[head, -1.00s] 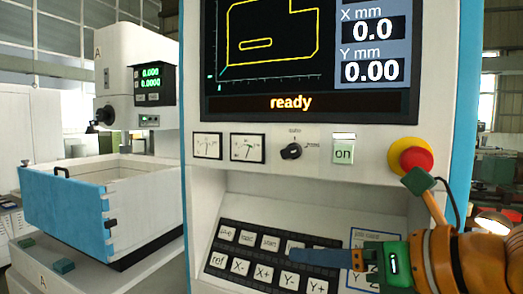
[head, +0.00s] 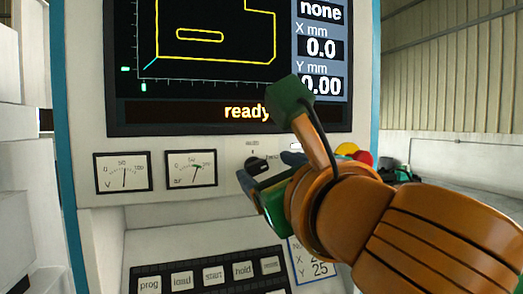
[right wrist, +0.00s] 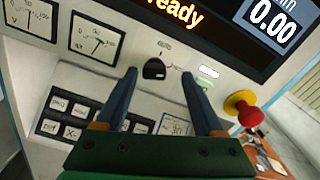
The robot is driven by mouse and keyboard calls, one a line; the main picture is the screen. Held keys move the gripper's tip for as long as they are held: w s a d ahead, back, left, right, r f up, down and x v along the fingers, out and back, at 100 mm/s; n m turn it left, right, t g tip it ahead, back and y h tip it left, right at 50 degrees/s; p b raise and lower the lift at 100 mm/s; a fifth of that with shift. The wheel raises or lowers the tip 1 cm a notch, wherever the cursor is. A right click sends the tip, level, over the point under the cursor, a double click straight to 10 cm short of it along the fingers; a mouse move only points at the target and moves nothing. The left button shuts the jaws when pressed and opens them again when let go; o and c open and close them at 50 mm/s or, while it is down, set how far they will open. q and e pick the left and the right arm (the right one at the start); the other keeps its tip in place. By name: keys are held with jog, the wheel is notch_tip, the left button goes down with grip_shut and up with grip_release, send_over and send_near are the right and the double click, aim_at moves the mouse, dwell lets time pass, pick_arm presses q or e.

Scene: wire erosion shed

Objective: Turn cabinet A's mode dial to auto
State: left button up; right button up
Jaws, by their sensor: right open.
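The mode dial (head: 257,165) is a small black knob on the white cabinet panel (head: 229,196), right of two meters. It has one small label above it and one to its right; I cannot read these or its setting surely. My right gripper (head: 271,178) is open just in front of the dial, partly covering the panel to its right. In the right wrist view the dial (right wrist: 154,68) lies between the two blue fingertips (right wrist: 159,74), apart from both, with a gap on each side. My left gripper is out of view.
The screen (head: 215,112) above the dial reads "ready". The red emergency stop (right wrist: 249,115) is right of the gripper, with a lit white button (right wrist: 208,72) between it and the dial. A sloped keypad (head: 212,275) is below. Two meters (head: 191,169) are left.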

aim_at(256, 167)
jog(key=shift+p+x, duration=0.3)
jog(key=shift+x, duration=0.75)
jog(key=shift+s+a, duration=0.15)
jog(key=shift+a, duration=0.35)
jog(key=shift+d, duration=0.2)
grip_shut()
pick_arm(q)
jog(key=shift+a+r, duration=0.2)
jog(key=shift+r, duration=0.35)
